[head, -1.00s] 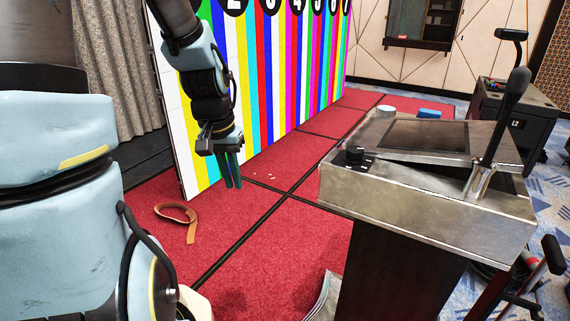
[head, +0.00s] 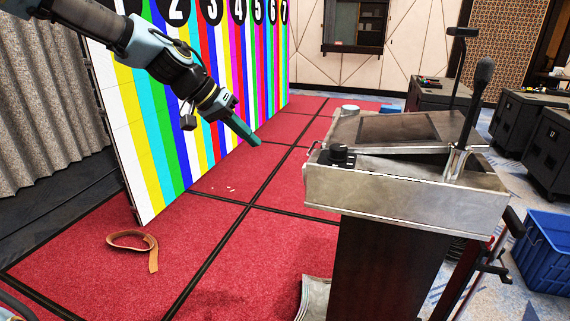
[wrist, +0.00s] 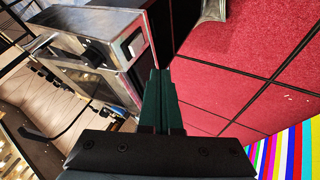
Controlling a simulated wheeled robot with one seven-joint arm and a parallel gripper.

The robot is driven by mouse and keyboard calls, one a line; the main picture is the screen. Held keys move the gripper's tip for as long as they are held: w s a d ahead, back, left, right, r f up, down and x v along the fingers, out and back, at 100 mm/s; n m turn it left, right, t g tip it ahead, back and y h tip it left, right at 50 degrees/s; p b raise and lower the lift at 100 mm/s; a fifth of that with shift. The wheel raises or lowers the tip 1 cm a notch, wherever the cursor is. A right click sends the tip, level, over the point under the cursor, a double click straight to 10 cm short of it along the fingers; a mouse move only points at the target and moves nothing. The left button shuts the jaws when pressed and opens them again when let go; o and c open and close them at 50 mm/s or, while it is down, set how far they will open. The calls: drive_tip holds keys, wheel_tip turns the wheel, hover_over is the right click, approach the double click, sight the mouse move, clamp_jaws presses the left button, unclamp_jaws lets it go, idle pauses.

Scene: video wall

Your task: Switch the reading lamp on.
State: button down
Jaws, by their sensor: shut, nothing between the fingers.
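The metal-topped lectern (head: 400,195) stands right of centre in the head view. A thin black stem with a flat head, which looks like the reading lamp (head: 463,32), rises from its far right side. A black knob-like control (head: 341,153) sits at the lectern's near left corner. Whether the lamp is lit cannot be told. My gripper (head: 257,142) is shut and empty, in the air left of the lectern and apart from it. In the wrist view its green fingers (wrist: 159,74) point towards the lectern side (wrist: 140,85), which has a small square panel (wrist: 135,42).
A black microphone (head: 485,70) stands on the lectern near the lamp. A striped video wall (head: 215,120) is behind my arm. A brown belt-like strip (head: 133,242) lies on the red floor. A blue crate (head: 548,255) and dark cases (head: 540,135) are at right. Red floor before the lectern is mostly clear.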

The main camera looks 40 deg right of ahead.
drive_tip(key=s+d+f+p, duration=0.3)
drive_tip(key=s+d+f, duration=0.2)
drive_tip(key=d+f, duration=0.2)
drive_tip(key=shift+s+d+f+p, duration=0.15)
drive_tip(key=shift+s+d+p, duration=0.1)
drive_tip(key=shift+d+p, duration=0.25)
drive_tip(key=shift+d, duration=0.1)
drive_tip(key=shift+s+d, duration=0.1)
drive_tip(key=shift+s, duration=0.15)
idle(0.4)
